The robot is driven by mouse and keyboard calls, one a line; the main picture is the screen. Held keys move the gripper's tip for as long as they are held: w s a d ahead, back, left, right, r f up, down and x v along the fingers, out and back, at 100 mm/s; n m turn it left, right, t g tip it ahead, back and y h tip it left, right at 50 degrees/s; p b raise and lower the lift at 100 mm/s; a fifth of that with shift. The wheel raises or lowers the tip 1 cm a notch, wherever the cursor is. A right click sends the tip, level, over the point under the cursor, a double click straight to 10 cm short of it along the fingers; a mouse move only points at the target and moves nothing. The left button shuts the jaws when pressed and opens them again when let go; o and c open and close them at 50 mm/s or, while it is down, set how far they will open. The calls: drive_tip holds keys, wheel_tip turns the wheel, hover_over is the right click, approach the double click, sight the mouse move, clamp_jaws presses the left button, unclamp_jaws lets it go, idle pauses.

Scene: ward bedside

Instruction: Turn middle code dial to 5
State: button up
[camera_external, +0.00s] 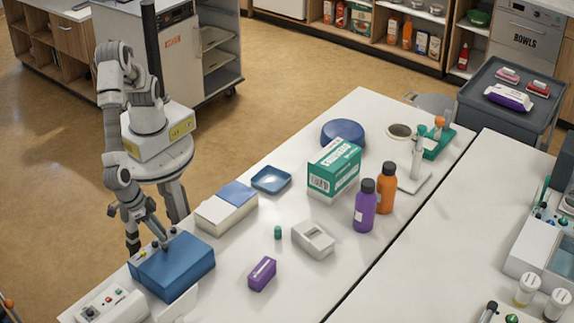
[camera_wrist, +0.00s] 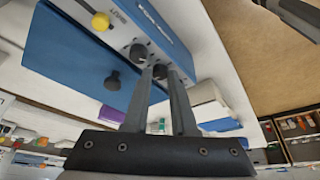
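The blue lockbox (camera_external: 178,270) sits at the near left of the table, with a small round knob on its lid. In the wrist view its blue lid (camera_wrist: 70,62) and lid knob (camera_wrist: 113,80) show, beside a light strip with a yellow knob (camera_wrist: 100,22) and dark round dials. One dial (camera_wrist: 138,52) stands clear of my fingers. Another dark dial (camera_wrist: 160,72) shows between the fingertips of my gripper (camera_wrist: 162,68). The fingers are apart; I cannot tell whether they touch this dial. Dial numbers are unreadable. My gripper (camera_external: 160,243) is at the box's dial row in the external view.
A white control box (camera_external: 112,305) lies close to the lockbox at the near edge. A white and blue box (camera_external: 227,206), a blue tray (camera_external: 271,180) and a purple box (camera_external: 262,273) stand on the table. Bare tabletop lies right of the lockbox.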

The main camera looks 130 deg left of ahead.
clamp_jaws()
drive_tip(key=shift+b, duration=0.4)
